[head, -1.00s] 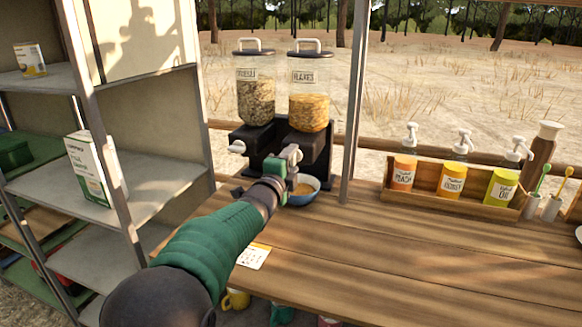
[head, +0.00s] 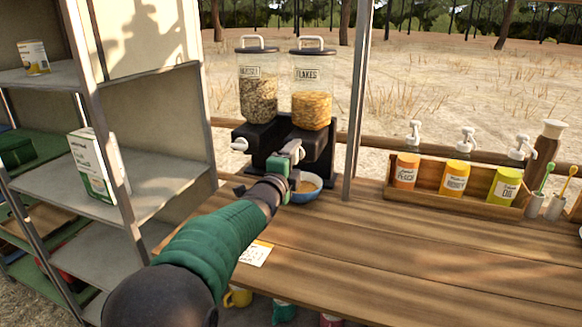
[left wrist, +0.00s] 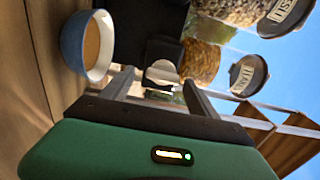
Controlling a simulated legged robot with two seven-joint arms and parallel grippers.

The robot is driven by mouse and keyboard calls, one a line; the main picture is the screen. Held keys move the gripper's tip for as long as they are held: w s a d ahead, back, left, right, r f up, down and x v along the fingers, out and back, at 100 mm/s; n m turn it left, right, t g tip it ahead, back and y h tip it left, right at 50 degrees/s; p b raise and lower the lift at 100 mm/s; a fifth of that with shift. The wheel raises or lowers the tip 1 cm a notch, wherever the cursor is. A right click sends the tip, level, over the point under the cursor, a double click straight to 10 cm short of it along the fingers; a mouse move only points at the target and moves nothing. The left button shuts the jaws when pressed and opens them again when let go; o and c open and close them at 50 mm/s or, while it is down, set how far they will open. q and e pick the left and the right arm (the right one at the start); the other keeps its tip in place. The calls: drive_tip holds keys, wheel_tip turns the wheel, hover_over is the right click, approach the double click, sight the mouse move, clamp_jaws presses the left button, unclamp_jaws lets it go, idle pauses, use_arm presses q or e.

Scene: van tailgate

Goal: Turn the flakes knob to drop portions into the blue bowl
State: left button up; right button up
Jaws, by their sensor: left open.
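The flakes dispenser (head: 312,98) is a clear canister of orange flakes on a black stand, at the back of the wooden counter. The blue bowl (head: 309,196) stands below its front and holds orange-brown contents; it also shows in the left wrist view (left wrist: 70,48). My left gripper (head: 292,152) is open in front of the flakes side of the stand. In the left wrist view, the pale flakes knob (left wrist: 162,72) lies between the spread fingers. I cannot tell whether they touch it. My right gripper is not in view.
A muesli canister (head: 258,95) with its own white knob (head: 239,146) stands just left. A metal post (head: 357,110) rises to the right. A wooden rack (head: 440,193) holds pump bottles.

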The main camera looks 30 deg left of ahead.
use_arm(q)
drive_tip(key=p+v, duration=0.1)
drive_tip(key=v, duration=1.5)
drive_tip(key=shift+s+d, duration=0.25)
drive_tip(key=shift+f, duration=0.1)
